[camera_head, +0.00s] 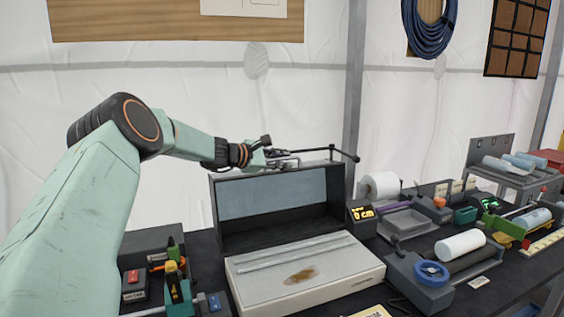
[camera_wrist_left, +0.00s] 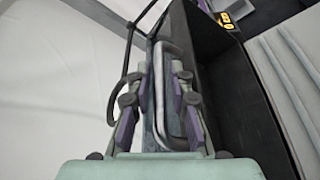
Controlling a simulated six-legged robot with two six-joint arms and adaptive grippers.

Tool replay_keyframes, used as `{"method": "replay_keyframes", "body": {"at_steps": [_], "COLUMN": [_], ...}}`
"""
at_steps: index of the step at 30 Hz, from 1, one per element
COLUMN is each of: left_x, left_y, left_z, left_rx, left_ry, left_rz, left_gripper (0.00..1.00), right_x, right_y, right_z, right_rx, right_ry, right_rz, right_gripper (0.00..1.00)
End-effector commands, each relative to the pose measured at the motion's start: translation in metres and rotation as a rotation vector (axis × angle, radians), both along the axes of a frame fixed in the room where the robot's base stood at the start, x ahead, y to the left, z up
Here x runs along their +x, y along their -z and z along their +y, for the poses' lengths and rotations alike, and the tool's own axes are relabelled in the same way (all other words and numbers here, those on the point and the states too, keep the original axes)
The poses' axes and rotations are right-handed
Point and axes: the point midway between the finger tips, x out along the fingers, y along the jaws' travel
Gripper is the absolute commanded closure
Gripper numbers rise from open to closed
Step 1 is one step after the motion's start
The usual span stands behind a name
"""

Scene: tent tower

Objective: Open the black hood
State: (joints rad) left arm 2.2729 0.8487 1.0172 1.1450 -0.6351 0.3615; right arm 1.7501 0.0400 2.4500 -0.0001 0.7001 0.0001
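The black hood (camera_head: 281,226) stands raised at the back of a white base (camera_head: 310,275), with its open side and pale grey inner panel (camera_head: 280,194) facing me. In the wrist view, the hood's dark inside (camera_wrist_left: 225,95) is right of the gripper. My left gripper (camera_head: 275,158) is at the hood's top edge. In the wrist view, its two fingers (camera_wrist_left: 157,112) are apart, one on each side of a grey metal loop handle (camera_wrist_left: 159,90). I see no clear grip on the handle. My right gripper is not in view.
A small display (camera_head: 362,214) and a white roll (camera_head: 381,186) stand right of the hood. A grey device with a blue ring (camera_head: 431,273) is at front right. A tool holder (camera_head: 178,295) is at front left.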

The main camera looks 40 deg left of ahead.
Motion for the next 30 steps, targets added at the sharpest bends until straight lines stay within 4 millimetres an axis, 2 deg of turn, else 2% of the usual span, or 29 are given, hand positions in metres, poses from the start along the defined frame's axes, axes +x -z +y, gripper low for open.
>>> {"method": "replay_keyframes", "body": {"at_steps": [2, 10, 30], "left_x": [0.0000, -0.0003, -0.0007], "left_y": [-0.0004, -0.0002, 0.0019], "left_z": [-0.0003, -0.0002, 0.0011], "left_rx": [0.000, 0.000, 0.005], "left_ry": [0.000, 0.001, -0.003], "left_rz": [0.000, 0.001, 0.000], "left_gripper": [0.79, 1.00, 1.00], "right_x": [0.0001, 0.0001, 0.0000], "right_y": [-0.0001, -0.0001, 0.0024], "right_z": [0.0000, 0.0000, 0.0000], "right_rx": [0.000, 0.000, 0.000], "right_ry": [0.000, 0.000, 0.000], "right_rz": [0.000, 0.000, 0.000], "right_gripper": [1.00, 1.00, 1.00]}}
